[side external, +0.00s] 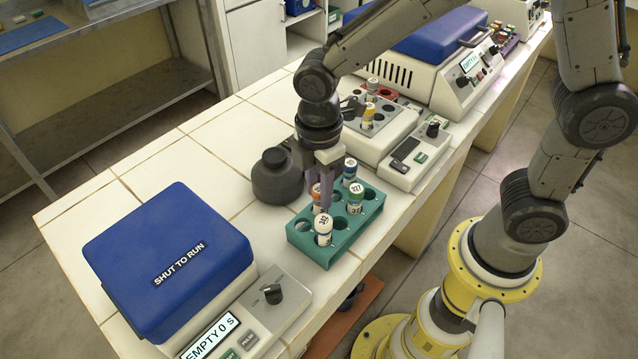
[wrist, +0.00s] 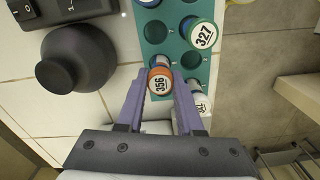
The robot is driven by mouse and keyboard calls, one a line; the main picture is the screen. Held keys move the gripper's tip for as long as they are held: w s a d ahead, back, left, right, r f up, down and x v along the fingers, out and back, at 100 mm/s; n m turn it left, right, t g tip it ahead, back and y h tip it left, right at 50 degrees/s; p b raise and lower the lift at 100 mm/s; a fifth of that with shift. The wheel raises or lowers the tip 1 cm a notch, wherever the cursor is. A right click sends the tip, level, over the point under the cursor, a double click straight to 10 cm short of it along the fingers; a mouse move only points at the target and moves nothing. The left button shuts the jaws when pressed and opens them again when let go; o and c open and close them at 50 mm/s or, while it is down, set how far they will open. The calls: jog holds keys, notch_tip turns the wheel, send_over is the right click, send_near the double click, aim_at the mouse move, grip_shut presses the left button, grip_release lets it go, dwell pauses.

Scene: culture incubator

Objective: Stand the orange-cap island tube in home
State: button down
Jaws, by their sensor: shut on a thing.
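The orange-cap tube, numbered 356 on its cap, shows in the wrist view (wrist: 159,82) and, partly hidden by my fingers, in the side view (side external: 316,196). My gripper (wrist: 160,90) points down over the teal rack (wrist: 154,32) and is shut on this tube, one finger on each side. The tube looks upright at the rack's left row; I cannot tell how deep its lower end sits. In the side view my gripper (side external: 325,198) is low, close to neighbouring tubes.
The rack also holds a green-cap tube 327 (side external: 355,197), a blue-cap tube (side external: 350,171) and a white-cap tube (side external: 323,230), with some empty holes. A dark round-topped object (side external: 277,177) stands left of the rack. A blue-lidded machine (side external: 168,262) is at front left.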

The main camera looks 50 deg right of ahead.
jog(key=shift+c, duration=0.8)
grip_release()
jog(key=shift+r, duration=0.15)
jog(key=shift+r, duration=3.65)
